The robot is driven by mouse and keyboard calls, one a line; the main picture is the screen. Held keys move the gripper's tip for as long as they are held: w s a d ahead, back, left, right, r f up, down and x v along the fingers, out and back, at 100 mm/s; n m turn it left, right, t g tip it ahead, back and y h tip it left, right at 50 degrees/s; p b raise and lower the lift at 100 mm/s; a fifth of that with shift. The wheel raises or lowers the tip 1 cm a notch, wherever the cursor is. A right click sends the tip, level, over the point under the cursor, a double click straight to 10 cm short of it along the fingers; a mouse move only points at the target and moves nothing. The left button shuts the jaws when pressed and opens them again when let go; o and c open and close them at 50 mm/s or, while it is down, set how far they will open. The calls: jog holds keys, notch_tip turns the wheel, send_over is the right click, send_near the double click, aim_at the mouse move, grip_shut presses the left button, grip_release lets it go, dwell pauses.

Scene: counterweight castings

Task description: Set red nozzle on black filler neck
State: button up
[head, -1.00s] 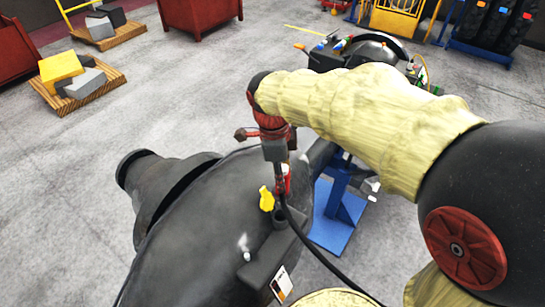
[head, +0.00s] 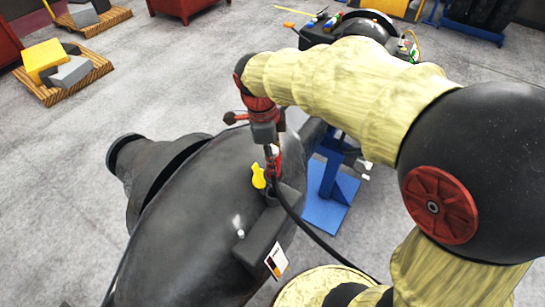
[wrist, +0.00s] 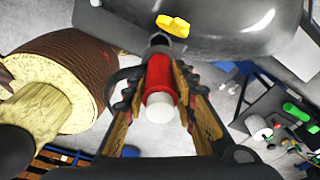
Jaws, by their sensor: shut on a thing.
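My gripper (wrist: 160,98) is shut around the red nozzle (wrist: 160,80), whose white end faces the wrist camera. In the head view the red nozzle (head: 277,160) shows only as a small patch under my wrist, partly hidden by the gripper and a black hose. The black filler neck (head: 270,192) stands on the large black casting, just below the nozzle. In the wrist view a dark round end (wrist: 158,40) shows past the nozzle. I cannot tell whether nozzle and neck touch. A yellow piece (head: 258,176) sits beside the neck; it also shows in the wrist view (wrist: 173,26).
The large black casting (head: 190,230) fills the lower left. A black block with a label (head: 276,260) adjoins the neck. A blue stand (head: 328,195) is to the right. Pallets with blocks (head: 65,75) stand far left. Grey floor between is free.

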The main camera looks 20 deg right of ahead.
aim_at(272, 185)
jog(key=shift+f+b, duration=0.8)
jog(key=shift+f, duration=0.6)
jog(key=shift+f+b, duration=2.6)
jog(key=shift+f, duration=0.65)
dwell(0.9)
jog(key=o, duration=0.9)
jog(key=shift+o, duration=0.6)
jog(key=r, duration=0.4)
jog(key=a+r, duration=0.1)
jog(key=r, duration=0.7)
jog(key=shift+w+a, duration=0.15)
jog(key=shift+w, duration=0.15)
